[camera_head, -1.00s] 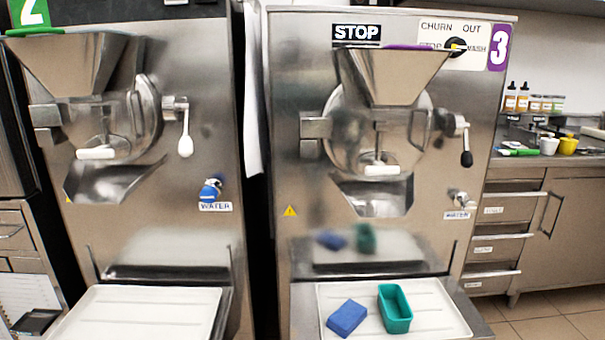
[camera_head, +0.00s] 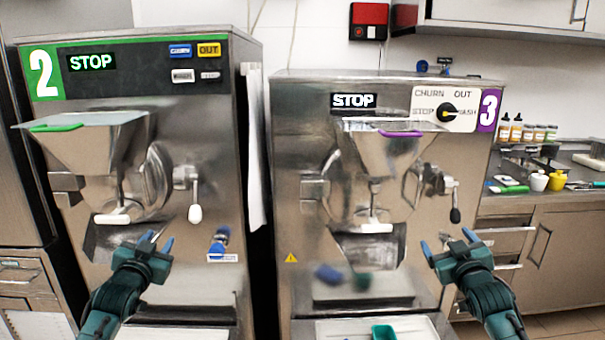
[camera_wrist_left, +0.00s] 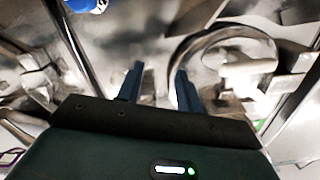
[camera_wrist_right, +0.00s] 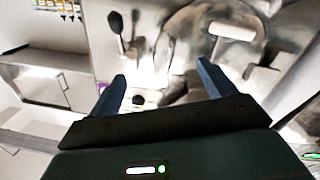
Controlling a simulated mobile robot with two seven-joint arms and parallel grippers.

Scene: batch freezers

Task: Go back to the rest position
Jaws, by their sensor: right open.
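My left gripper (camera_head: 156,242) is raised in front of machine 2, below its hopper and spout. Its two blue fingers stand apart with nothing between them, as the left wrist view (camera_wrist_left: 158,85) also shows. My right gripper (camera_head: 448,243) is raised in front of the right side of machine 3. Its blue fingers are spread and empty, also in the right wrist view (camera_wrist_right: 160,80). Neither gripper touches anything that I can see.
Machine 2 (camera_head: 215,130) and machine 3 (camera_head: 300,150) stand side by side with a dark gap between. A green container (camera_head: 383,332) sits on a white tray (camera_head: 335,329) at the bottom. A counter (camera_head: 545,204) with bottles (camera_head: 516,130) is at right.

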